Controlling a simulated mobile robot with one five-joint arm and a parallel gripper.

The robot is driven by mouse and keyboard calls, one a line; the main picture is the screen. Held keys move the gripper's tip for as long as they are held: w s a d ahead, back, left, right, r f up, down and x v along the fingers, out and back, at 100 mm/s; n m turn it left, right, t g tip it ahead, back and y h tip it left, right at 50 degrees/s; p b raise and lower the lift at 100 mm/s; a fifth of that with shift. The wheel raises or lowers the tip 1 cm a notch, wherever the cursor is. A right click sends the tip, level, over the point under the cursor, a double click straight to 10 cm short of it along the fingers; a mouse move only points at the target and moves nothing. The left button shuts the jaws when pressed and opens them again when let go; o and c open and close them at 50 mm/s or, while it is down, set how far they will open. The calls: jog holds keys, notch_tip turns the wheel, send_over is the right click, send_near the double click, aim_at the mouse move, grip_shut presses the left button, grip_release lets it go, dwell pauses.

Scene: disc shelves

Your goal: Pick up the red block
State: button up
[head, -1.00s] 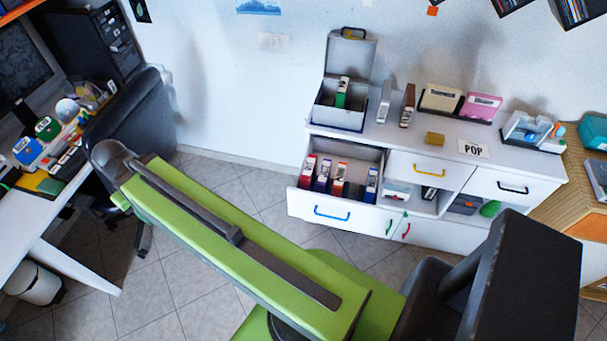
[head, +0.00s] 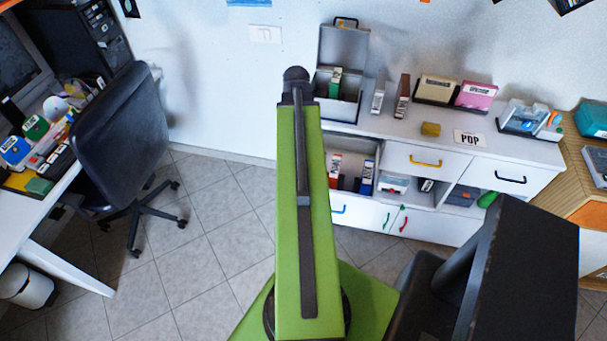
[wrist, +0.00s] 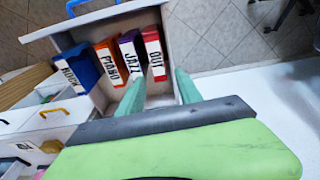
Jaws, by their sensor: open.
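The red block (wrist: 155,48), labelled OUT, stands in the open drawer in the wrist view, at the right end of a row. Next to it are a purple block (wrist: 130,47), an orange block (wrist: 107,52) and a blue block (wrist: 75,65). My gripper (wrist: 158,80) has two teal fingers, apart and empty, just below the red block in the picture. In the head view my green arm hides the red block and the left part of the drawer. The orange block (head: 334,172) and the blue block (head: 367,178) still show there. My fingers are hidden there.
The white cabinet (head: 470,150) carries an open grey box (head: 340,55), upright cases, a yellow block (head: 430,129) and a POP sign (head: 470,138). A black office chair (head: 115,120) and a desk stand at the left. The tiled floor (head: 200,235) between is clear.

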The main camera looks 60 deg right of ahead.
jog(key=f+b, duration=0.4)
jog(key=d+f+b, duration=0.1)
jog(key=f+b, duration=0.3)
jog(key=d+f+b, duration=0.1)
jog(key=f+b, duration=0.3)
jog(key=shift+s+f, duration=0.2)
jog(key=shift+s, duration=0.05)
notch_tip(320, 180, down, 5)
jog(key=b, duration=0.5)
jog(key=shift+w, duration=0.1)
grip_shut()
